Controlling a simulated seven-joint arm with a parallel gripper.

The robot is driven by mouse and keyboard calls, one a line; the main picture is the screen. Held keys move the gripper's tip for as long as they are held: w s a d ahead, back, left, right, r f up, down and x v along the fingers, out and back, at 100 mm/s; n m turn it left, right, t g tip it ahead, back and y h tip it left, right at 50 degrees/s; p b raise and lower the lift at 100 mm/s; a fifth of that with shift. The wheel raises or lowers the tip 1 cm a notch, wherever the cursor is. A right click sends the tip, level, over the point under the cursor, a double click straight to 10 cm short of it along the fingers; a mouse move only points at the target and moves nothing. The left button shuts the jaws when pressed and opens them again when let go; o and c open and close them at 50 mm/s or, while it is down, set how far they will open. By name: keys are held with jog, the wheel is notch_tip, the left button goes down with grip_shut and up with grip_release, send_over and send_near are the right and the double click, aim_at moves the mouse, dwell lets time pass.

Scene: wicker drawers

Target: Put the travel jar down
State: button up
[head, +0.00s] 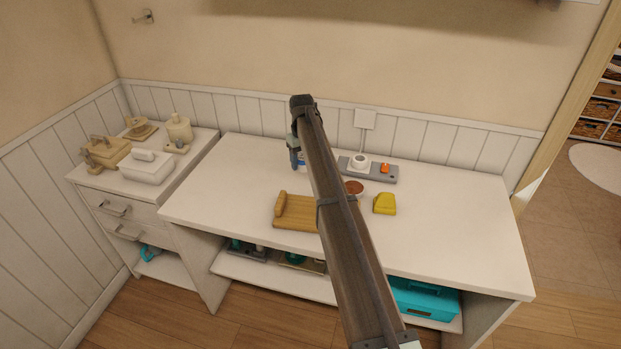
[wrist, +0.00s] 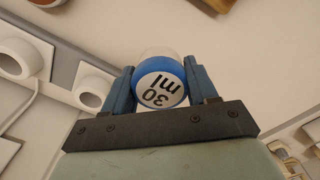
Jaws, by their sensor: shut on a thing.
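The travel jar (wrist: 160,82) is a small white jar with a blue band and "30 ml" on its near end. It sits between the two blue-grey fingers of my gripper (wrist: 158,68), which are shut on it. In the head view my gripper (head: 296,156) is over the back middle of the white desk (head: 225,190). Only a sliver of the jar shows there, beside the arm. I cannot tell whether the jar touches the desk top.
A grey power strip (head: 382,174) with a white plug lies right of the gripper. A wooden board (head: 295,218), a brown-topped jar (head: 355,187) and a yellow object (head: 384,204) are nearer the front. The desk's left and right ends are clear.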

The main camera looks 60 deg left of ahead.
aim_at(303, 183)
jog(key=shift+f, duration=3.25)
jog(key=shift+f, duration=0.15)
jog(key=o, duration=1.1)
notch_tip(303, 183, up, 12)
jog(key=shift+r, duration=0.2)
